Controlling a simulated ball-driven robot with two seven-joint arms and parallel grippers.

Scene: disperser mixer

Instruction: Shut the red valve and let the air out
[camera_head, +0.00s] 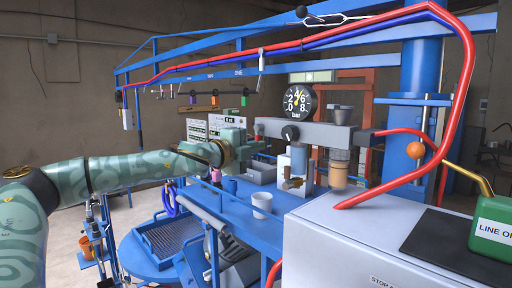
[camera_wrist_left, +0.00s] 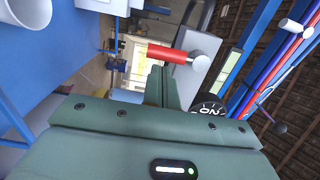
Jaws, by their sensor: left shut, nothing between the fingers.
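My left gripper (camera_head: 254,147) is shut and empty at the left end of the grey manifold (camera_head: 325,135) in the head view. In the left wrist view its closed fingers (camera_wrist_left: 165,86) point at a red valve handle (camera_wrist_left: 168,53) with a grey round end (camera_wrist_left: 198,60). The handle lies across beyond the fingertips; I cannot tell whether they touch. A round pressure gauge (camera_head: 299,101) marked "bar" stands above the manifold, needle pointing roughly upward. My right gripper is not in view.
A white cup (camera_head: 261,204) stands on the blue bench below the manifold. A glass filter bowl (camera_head: 338,170) hangs under the manifold. A red hose (camera_head: 400,180) and a white cabinet (camera_head: 350,240) are at right. An orange ball knob (camera_head: 415,150) stands near the blue column.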

